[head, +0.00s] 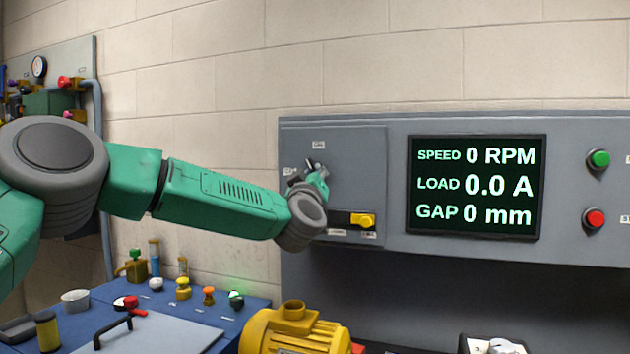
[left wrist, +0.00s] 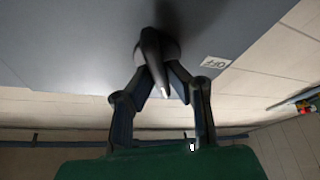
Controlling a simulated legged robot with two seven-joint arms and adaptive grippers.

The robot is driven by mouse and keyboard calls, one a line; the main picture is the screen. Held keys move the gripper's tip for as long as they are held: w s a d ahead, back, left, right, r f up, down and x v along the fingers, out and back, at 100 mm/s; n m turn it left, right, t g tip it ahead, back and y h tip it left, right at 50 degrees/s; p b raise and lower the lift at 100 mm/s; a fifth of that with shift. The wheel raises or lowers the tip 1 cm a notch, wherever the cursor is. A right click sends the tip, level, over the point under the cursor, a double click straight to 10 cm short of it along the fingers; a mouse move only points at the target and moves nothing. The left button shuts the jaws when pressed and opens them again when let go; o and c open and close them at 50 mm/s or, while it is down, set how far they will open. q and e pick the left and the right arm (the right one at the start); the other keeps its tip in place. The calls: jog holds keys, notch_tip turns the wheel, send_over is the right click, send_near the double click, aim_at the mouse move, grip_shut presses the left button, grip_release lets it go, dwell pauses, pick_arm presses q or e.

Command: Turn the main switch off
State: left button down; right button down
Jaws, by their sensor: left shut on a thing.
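The main switch is a dark rotary knob (left wrist: 151,48) with a handle and a pale mark, on the grey panel door (head: 350,150). An OFF label (left wrist: 215,62) is beside it in the left wrist view. In the head view, small labels stand above the switch (head: 318,145) and to its left (head: 290,171); their print is too small to read surely. My left gripper (head: 317,178) is at the switch, its fingers shut on the handle from both sides, as the left wrist view (left wrist: 157,75) shows. The wrist partly hides the knob in the head view. My right gripper is not in view.
The lit screen (head: 476,187) reads 0 RPM, 0.0 A and 0 mm. Green (head: 599,159) and red (head: 594,218) buttons are at right. A yellow motor (head: 295,332) and blue bench (head: 200,308) stand below.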

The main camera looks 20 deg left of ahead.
pick_arm(q)
jog(key=shift+a+n+g+y, duration=0.1)
jog(key=shift+n+g+y, duration=0.55)
jog(key=shift+n, duration=1.7)
jog(key=shift+a+n+g+y, duration=0.1)
jog(key=shift+n+g+y, duration=0.25)
jog(key=shift+n+g, duration=1.3)
jog(key=shift+n+g+y, duration=0.1)
jog(key=shift+n+y, duration=0.4)
jog(key=shift+n, duration=2.5)
jog(key=shift+f, duration=0.1)
jog(key=c, duration=1.6)
grip_release()
jog(key=shift+w+f, duration=0.1)
